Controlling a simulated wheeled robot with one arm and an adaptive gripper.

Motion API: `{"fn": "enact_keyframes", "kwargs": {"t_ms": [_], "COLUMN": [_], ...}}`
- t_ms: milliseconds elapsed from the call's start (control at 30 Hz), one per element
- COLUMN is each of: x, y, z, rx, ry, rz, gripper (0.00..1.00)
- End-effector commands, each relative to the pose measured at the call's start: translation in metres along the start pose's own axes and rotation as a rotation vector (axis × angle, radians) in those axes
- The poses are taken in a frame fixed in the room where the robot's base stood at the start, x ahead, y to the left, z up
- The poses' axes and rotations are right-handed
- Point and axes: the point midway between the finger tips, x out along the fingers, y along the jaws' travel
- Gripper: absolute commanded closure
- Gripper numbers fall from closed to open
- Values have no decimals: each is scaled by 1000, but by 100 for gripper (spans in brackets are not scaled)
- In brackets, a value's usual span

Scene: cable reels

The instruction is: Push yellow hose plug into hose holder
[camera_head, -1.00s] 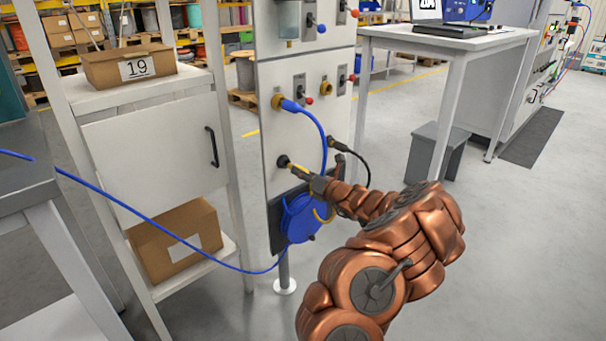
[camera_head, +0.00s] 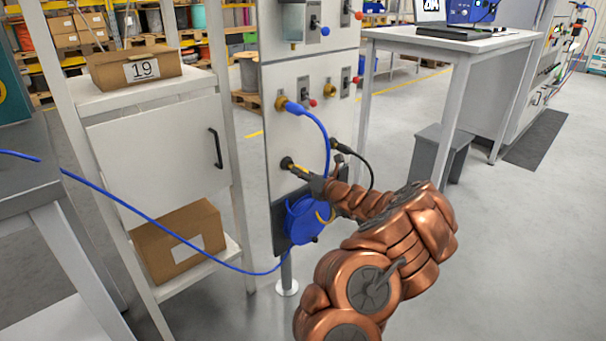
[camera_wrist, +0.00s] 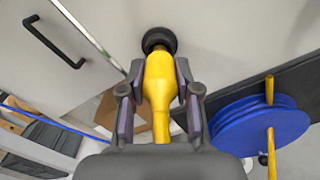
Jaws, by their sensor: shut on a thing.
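The yellow hose plug (camera_wrist: 158,85) is held between the two fingers of my gripper (camera_wrist: 156,98) in the wrist view. Its front end meets the black round hose holder (camera_wrist: 159,40) on the white panel; how deep it sits inside I cannot tell. In the head view the holder (camera_head: 286,163) is on the lower part of the panel, with a little of the yellow plug (camera_head: 299,170) showing between it and my gripper (camera_head: 312,179). My gripper is shut on the plug, roughly in line with the holder.
A blue hose reel (camera_head: 304,220) hangs below the holder; it also shows in the wrist view (camera_wrist: 245,125). A blue hose (camera_head: 318,125) and a black hose (camera_head: 366,158) plug in above. A white cabinet (camera_head: 160,150) stands left, a table (camera_head: 450,45) right.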

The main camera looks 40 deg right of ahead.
Motion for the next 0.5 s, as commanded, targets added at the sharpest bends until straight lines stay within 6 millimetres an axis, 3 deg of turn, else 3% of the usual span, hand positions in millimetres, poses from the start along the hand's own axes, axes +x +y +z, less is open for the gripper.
{"fn": "enact_keyframes", "kwargs": {"t_ms": [500], "x": [8], "y": [0], "z": [0], "rx": [0], "ry": [0], "rz": [1], "gripper": [100]}}
